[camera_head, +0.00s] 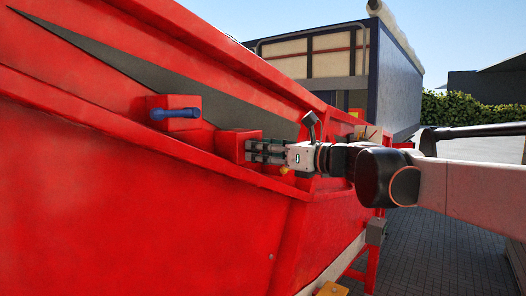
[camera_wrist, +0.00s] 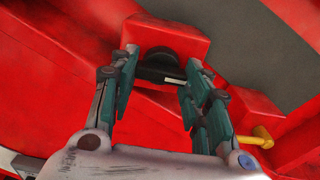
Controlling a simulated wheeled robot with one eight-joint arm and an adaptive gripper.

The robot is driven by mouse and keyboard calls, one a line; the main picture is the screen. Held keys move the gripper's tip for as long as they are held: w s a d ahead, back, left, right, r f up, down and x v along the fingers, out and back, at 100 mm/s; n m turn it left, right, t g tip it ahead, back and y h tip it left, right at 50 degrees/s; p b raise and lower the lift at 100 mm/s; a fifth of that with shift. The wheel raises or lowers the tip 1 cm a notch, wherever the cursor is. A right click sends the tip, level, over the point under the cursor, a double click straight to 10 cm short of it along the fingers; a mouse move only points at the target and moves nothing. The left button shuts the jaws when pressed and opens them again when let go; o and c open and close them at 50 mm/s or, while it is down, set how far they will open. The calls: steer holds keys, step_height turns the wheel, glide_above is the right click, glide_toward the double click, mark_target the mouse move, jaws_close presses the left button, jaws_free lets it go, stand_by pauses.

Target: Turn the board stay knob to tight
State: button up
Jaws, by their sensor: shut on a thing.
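The board stay knob (camera_wrist: 160,68) is a dark, wide knob with a pale mark, on the face of a red block (camera_wrist: 178,40) in the wrist view. My gripper (camera_wrist: 163,66) has its green-padded fingers on either side of the knob and is shut on it. In the head view my gripper (camera_head: 252,151) reaches in from the right against the red block (camera_head: 232,146) on the machine's side. The fingers hide the knob there. I cannot tell from the mark how tight it is.
A blue handle (camera_head: 175,113) sits on another red block to the left. A yellow knob (camera_wrist: 262,136) lies right of my fingers in the wrist view. The sloping red machine wall (camera_head: 130,215) fills the left. Paved ground (camera_head: 440,255) is open at the lower right.

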steer(key=shift+f, duration=0.1)
steer(key=o, duration=1.1)
steer(key=shift+c, duration=0.2)
steer(key=shift+d, duration=0.1)
steer(key=v, duration=0.7)
steer(key=shift+s, duration=0.2)
steer(key=shift+d, duration=0.1)
